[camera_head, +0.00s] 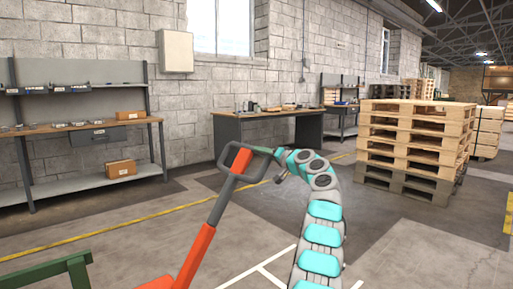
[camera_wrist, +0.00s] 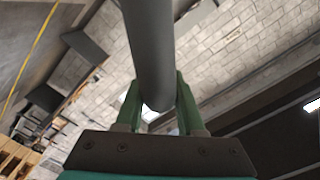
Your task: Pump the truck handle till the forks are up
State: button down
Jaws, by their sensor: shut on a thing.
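The truck handle (camera_head: 208,222) is an orange-red shaft with a dark grey loop grip at its top. It leans up and to the right in the head view. My gripper (camera_head: 262,151) comes from the right and meets the right side of the loop. In the wrist view, the green fingers of my gripper (camera_wrist: 158,95) are closed around a dark grey bar of the handle (camera_wrist: 150,45). An orange part of the truck (camera_head: 156,283) shows at the bottom edge. The forks cannot be made out, so their height cannot be told.
A green frame (camera_head: 45,272) stands at the lower left. A shelved workbench (camera_head: 75,128) and a grey table (camera_head: 268,118) line the block wall. Stacked wooden pallets (camera_head: 412,140) stand at the right. The floor between is clear, with yellow and white lines.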

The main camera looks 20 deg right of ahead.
jog(key=shift+d+f, duration=0.1)
jog(key=shift+d, duration=0.05)
jog(key=c, duration=0.6)
grip_release()
jog(key=shift+s, duration=0.1)
jog(key=shift+s+d+f+b, duration=0.1)
jog(key=shift+s+d+b, duration=0.05)
jog(key=shift+s+b, duration=0.4)
jog(key=shift+b+v, duration=1.3)
jog(key=shift+v, duration=1.95)
jog(key=shift+d, duration=0.1)
